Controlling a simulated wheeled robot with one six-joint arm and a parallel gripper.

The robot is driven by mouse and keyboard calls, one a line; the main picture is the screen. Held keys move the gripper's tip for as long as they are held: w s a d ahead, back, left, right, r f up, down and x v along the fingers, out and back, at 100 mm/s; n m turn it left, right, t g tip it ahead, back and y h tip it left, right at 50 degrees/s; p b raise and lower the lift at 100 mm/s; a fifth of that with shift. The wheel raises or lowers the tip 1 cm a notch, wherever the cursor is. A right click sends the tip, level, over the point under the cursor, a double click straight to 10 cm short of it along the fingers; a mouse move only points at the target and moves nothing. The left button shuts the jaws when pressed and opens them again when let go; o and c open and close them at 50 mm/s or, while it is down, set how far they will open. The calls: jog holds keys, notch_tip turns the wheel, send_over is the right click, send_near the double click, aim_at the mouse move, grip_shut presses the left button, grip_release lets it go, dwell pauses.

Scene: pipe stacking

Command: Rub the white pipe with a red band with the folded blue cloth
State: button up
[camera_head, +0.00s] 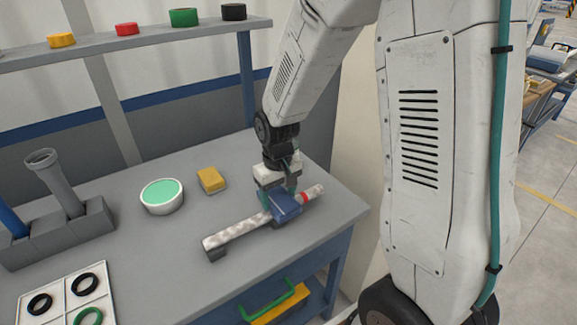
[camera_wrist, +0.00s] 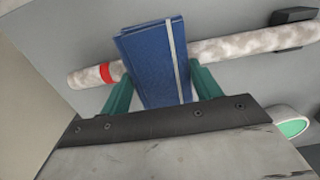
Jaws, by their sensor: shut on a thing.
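The white pipe (camera_head: 237,232) with grey blotches lies across the right part of the grey workbench, with a support block (camera_head: 215,254) under its left end. Its red band (camera_head: 303,198) is near its right end. My gripper (camera_head: 277,192) is shut on the folded blue cloth (camera_head: 287,208) at the pipe, just left of the red band. In the wrist view the cloth (camera_wrist: 155,65) sits between the green fingers and covers part of the pipe (camera_wrist: 225,53). The red band (camera_wrist: 106,73) shows beside the cloth. Whether the cloth presses on the pipe is unclear.
A yellow sponge-like block (camera_head: 211,180) and a round tub with green contents (camera_head: 162,196) stand behind the pipe. A grey rack (camera_head: 62,235) holds upright pipes at left. A white tray of rings (camera_head: 66,299) is at front left. A shelf (camera_head: 130,44) runs behind.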

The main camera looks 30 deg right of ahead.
jog(key=shift+d, duration=0.8)
notch_tip(320, 180, up, 8)
jog(key=shift+f, duration=0.25)
jog(key=shift+r, duration=0.35)
jog(key=shift+s, duration=0.1)
